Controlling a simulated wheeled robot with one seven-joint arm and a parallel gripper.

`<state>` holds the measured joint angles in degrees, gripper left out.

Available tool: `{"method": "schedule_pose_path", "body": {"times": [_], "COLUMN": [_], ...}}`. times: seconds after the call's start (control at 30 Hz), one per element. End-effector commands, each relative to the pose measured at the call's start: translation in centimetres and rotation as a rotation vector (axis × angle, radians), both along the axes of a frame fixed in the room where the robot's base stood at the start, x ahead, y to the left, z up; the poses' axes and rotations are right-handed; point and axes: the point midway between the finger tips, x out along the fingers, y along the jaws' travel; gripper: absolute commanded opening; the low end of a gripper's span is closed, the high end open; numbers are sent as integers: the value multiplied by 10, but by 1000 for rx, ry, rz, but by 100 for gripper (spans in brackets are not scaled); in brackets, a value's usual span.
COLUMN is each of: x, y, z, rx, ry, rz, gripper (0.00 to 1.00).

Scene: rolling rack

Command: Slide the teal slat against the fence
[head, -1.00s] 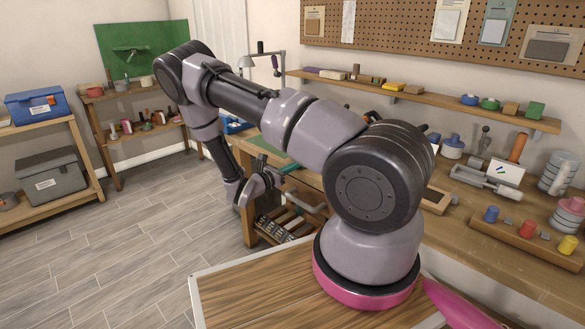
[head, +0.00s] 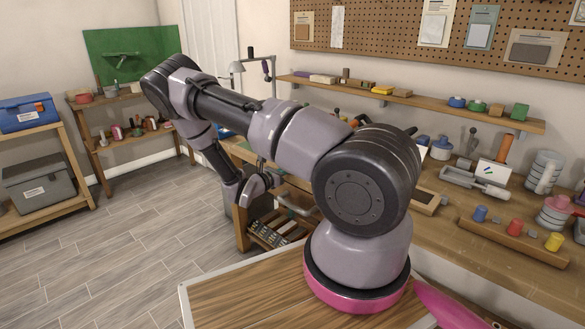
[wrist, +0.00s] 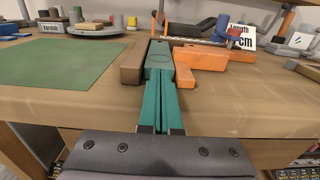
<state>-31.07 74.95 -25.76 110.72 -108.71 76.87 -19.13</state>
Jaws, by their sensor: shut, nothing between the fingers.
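The teal slat (wrist: 158,62) lies on the bench top in the wrist view, pointing away from me. A brown bar (wrist: 133,62), which looks like the fence, runs along its left side. I cannot tell whether a thin gap is left between them. An orange angled piece (wrist: 198,56) is close on the slat's right. My gripper (wrist: 160,86) is shut and empty, its teal fingers together at the near end of the slat. Contact there is hard to judge. In the head view my wrist is at the bench's near edge; the slat is not clear there.
A green mat (wrist: 65,62) lies left of the brown bar. A sign (wrist: 241,36) and several small objects stand farther back. The bench's front edge runs below my fingers.

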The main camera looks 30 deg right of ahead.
Motion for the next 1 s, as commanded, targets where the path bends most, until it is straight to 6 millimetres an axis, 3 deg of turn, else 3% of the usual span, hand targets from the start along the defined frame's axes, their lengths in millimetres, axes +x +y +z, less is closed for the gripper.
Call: {"method": "schedule_pose_path", "body": {"times": [0.5,0.83,1.0], "x": [-31,-37,-45], "y": [97,112,108], "z": [-1,0,22], "rx": [3,8,100], "ry": [0,-1,-67], "rz": [2,-5,-101], "gripper": [0,0,0]}}
